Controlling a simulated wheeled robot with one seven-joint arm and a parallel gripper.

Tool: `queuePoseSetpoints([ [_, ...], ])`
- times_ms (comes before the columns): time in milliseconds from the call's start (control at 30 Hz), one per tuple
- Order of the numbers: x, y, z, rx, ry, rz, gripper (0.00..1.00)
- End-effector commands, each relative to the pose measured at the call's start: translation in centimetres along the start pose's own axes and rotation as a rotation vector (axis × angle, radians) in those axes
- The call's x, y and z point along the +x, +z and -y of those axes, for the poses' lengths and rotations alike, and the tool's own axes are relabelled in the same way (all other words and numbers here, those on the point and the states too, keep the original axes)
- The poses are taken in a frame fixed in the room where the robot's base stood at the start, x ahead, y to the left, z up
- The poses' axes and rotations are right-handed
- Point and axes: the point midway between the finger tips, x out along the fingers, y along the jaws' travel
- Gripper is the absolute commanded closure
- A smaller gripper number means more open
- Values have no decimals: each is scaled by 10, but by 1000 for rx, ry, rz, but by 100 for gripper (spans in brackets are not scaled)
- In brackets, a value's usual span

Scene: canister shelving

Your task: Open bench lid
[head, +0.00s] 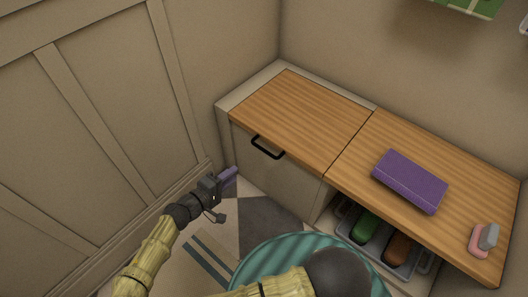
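The bench has a striped wooden top, split by a dark seam. Its left section, the bench lid (300,118), lies flat and closed over a pale cabinet front. A black bar handle (267,147) sits at the front edge below the lid. My gripper (226,190) is in front of the bench's left end, left of and lower in the picture than the handle, and apart from it. A slim purple piece (229,176) shows at its tip; I cannot tell whether it is part of the gripper. The finger opening is too small to judge.
A purple box-like object (409,181) lies on the right bench section (365,160), with pink and grey blocks (482,240) near its right end. Below are trays with a green item (364,228) and a brown item (398,249). A panelled wall (110,100) stands close on the left.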

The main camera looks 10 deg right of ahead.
Motion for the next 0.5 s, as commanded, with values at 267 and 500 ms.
queuePoseSetpoints([
  [267, -1, -2, -1, 1, 7, -7, 69],
  [500, 9, -1, 0, 1, 7, -3, 69],
])
